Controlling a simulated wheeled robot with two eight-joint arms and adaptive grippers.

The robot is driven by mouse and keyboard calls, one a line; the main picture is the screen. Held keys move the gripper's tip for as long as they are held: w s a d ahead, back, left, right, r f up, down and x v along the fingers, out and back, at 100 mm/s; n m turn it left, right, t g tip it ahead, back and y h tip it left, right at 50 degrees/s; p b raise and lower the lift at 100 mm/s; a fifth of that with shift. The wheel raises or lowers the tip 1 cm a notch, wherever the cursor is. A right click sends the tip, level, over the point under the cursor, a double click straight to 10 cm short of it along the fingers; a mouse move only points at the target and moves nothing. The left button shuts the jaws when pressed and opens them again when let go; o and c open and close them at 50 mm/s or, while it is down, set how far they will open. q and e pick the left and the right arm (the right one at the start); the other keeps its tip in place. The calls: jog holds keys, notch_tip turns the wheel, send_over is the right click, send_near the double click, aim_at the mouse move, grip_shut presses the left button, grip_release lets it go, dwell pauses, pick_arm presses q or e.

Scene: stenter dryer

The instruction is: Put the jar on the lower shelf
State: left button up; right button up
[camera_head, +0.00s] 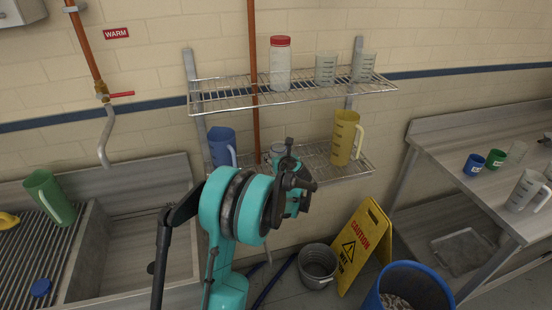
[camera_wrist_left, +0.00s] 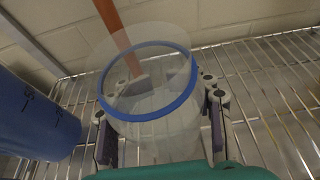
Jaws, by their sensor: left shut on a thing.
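A clear jar with a blue ring at its rim (camera_wrist_left: 150,115) is between the fingers of my left gripper (camera_wrist_left: 160,135) in the wrist view. The gripper is shut on it. In the head view my left gripper (camera_head: 288,165) is at the lower wire shelf (camera_head: 325,160), between a blue jug and a yellow jug. My arm and gripper hide most of the jar there. The shelf's wires show behind and beside the jar in the wrist view; I cannot tell whether its base touches them. My right gripper is not in view.
The blue jug (camera_head: 222,147) stands close on the left, the yellow jug (camera_head: 345,138) on the right. An orange pipe (camera_head: 254,60) runs upright by the shelves. The upper shelf (camera_head: 225,94) holds a red-lidded container (camera_head: 280,65) and two beakers. A caution sign (camera_head: 364,245) stands below.

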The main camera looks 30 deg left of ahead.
pick_arm(q)
jog(key=shift+s, duration=0.1)
jog(key=shift+f, duration=0.15)
jog(key=o, duration=1.5)
